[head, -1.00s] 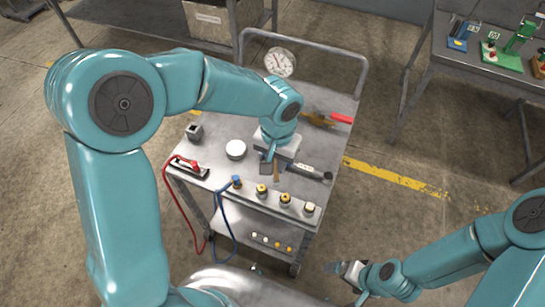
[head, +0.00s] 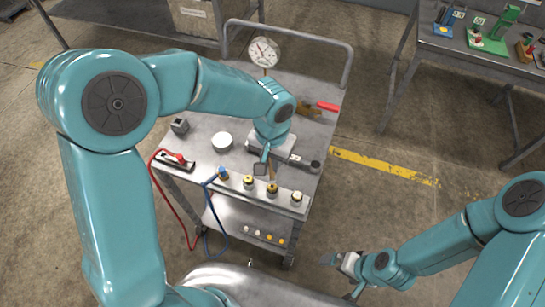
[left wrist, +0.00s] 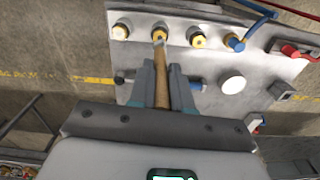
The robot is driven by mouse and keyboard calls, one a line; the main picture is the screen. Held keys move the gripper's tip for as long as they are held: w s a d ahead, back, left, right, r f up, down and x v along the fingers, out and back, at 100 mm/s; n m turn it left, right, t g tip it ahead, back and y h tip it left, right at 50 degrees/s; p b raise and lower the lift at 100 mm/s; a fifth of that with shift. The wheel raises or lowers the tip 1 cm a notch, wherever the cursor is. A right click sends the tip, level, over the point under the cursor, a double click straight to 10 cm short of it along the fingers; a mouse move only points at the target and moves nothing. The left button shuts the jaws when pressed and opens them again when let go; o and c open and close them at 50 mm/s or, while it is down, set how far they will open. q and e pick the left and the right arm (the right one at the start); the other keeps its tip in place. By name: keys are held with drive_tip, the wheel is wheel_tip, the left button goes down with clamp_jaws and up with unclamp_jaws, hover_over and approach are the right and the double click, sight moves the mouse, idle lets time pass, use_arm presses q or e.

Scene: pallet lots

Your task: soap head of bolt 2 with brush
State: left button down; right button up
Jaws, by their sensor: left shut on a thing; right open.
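My left gripper (head: 262,167) is shut on the brush, whose wooden handle (left wrist: 162,88) runs between the fingers in the left wrist view. The brush tip (left wrist: 159,39) is at the second bolt from the left in that view, overlapping its head (left wrist: 159,32); I cannot tell if they touch. In the head view this looks like the third fitting (head: 272,188) from the left in the row. Other yellow-and-dark bolts stand on either side (head: 248,181) and (head: 297,197). No bolt numbers are readable. My right gripper (head: 342,261) is open and empty, low and right of the cart.
The cart (head: 205,170) holds a white round pot (head: 222,141), a dark block (head: 180,126), a red-handled tool (head: 327,106) and a dial gauge (head: 264,52). A blue hose (head: 209,205) and red cable (head: 162,195) hang off its front left. A table stands at upper right.

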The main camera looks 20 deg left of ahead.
sight(270, 167)
use_arm(q)
drive_tip(key=shift+f+b, duration=0.35)
drive_tip(key=shift+f, duration=0.6)
drive_tip(key=shift+r, duration=0.1)
drive_tip(key=shift+f+b, duration=0.65)
drive_tip(key=shift+b, duration=0.1)
idle(0.5)
idle(0.5)
drive_tip(key=shift+a+b, duration=0.3)
drive_tip(key=shift+a, duration=0.1)
drive_tip(key=shift+d, duration=0.1)
